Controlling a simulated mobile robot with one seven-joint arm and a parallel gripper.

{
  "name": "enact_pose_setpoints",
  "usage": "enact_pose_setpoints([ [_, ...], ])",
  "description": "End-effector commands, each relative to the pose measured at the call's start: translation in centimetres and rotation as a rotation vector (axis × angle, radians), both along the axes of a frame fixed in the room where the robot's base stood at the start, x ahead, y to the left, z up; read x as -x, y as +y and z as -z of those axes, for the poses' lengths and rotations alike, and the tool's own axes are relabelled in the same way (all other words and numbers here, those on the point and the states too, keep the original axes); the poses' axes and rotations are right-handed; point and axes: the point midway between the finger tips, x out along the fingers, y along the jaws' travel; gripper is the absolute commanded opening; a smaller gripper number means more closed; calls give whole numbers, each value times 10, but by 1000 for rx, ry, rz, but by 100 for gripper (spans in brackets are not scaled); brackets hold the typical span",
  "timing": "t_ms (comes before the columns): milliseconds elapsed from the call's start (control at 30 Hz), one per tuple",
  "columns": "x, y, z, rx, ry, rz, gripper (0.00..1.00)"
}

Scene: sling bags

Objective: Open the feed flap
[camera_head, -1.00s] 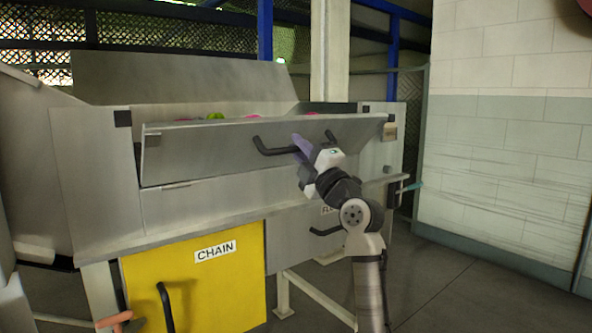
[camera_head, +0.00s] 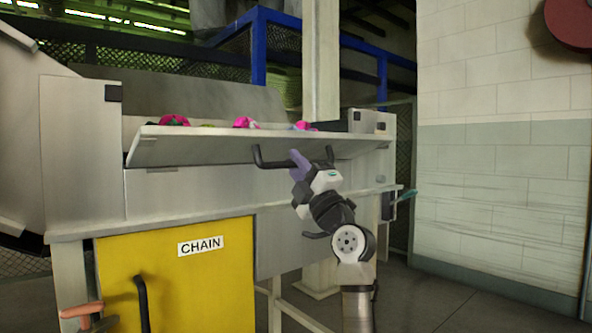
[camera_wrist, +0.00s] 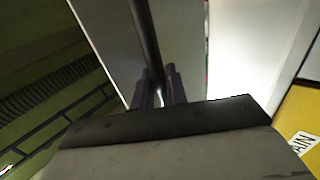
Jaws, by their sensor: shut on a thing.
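The feed flap (camera_head: 210,150) is a long grey metal panel across the front of the machine. It is tilted outward, its front edge well out from the machine, with an opening behind it. Its black bar handle (camera_head: 262,163) runs along the underside near the right. My gripper (camera_head: 297,160) is shut on this handle from below. In the wrist view, the fingers of my gripper (camera_wrist: 160,88) close around the dark bar (camera_wrist: 146,40), with the grey flap face behind it. The gripped stretch of the handle is partly hidden by the fingers.
Pink bags (camera_head: 245,123) show above the flap inside the opening. Below is a yellow door (camera_head: 190,280) labelled CHAIN with a black handle (camera_head: 142,300). An orange-handled lever (camera_head: 82,310) is at lower left.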

Motion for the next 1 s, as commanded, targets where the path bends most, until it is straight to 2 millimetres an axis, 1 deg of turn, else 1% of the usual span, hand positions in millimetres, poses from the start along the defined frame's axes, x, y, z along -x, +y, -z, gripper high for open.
enact_pose_setpoints([
  [33,-2,1,5,2,5,-1,0],
  [100,-2,1,6,1,5,-2,0],
  [567,-3,2,7,3,8,-2,0],
  [600,-3,2,7,3,8,-2,16],
  [733,-2,2,7,2,7,-2,33],
  [1000,-1,1,6,2,4,-1,33],
])
